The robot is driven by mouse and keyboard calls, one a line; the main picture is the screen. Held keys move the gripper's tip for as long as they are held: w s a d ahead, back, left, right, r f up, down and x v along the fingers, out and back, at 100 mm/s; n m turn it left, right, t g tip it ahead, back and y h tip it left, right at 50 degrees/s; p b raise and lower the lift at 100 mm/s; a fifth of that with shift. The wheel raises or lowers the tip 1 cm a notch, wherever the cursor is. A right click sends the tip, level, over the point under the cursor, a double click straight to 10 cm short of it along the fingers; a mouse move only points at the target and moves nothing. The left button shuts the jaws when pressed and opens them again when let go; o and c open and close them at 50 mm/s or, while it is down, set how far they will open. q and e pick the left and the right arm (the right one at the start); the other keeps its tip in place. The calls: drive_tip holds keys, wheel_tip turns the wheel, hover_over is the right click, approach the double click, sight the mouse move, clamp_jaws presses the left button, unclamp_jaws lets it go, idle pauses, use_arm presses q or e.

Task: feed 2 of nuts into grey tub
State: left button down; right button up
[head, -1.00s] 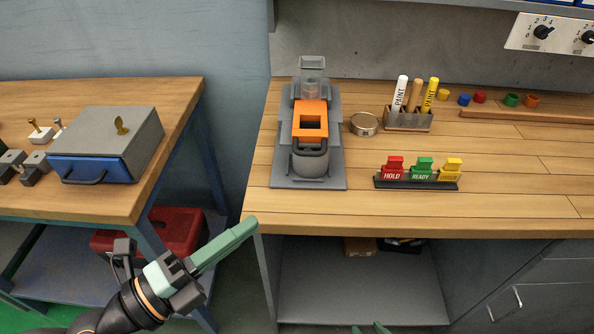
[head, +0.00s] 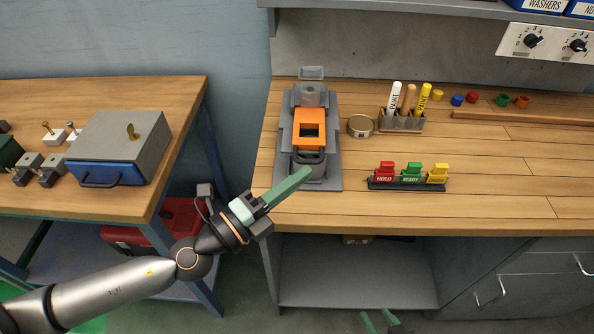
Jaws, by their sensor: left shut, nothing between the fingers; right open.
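A grey dispenser (head: 331,172) stands on the wooden bench, with a clear hopper (head: 311,91) at its top and an orange slide (head: 309,117) with a square opening in front of it. A grey tub (head: 303,158) sits below the slide at the dispenser's front; its lower part is hidden by my fingers. I cannot make out any nuts. My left gripper (head: 305,174) is shut and empty, its green fingertips overlapping the tub's front in the head view. My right gripper (head: 378,320) shows only its green fingertips at the bottom edge, apart and empty, below the bench top.
Right of the dispenser are a round tin (head: 361,126), a marker holder (head: 402,123) and a rack of HOLD and READY tags (head: 406,184). Labelled blue bins (head: 540,5) sit on the upper shelf. The left table holds a blue-drawer box (head: 120,145). The front right bench is clear.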

sight(298, 160)
use_arm(q)
drive_tip(key=shift+w, duration=0.25)
drive_tip(key=w+b, duration=0.1)
drive_tip(key=w, duration=0.2)
drive_tip(key=shift+w, duration=0.2)
drive_tip(key=shift+s, duration=0.1)
idle(0.3)
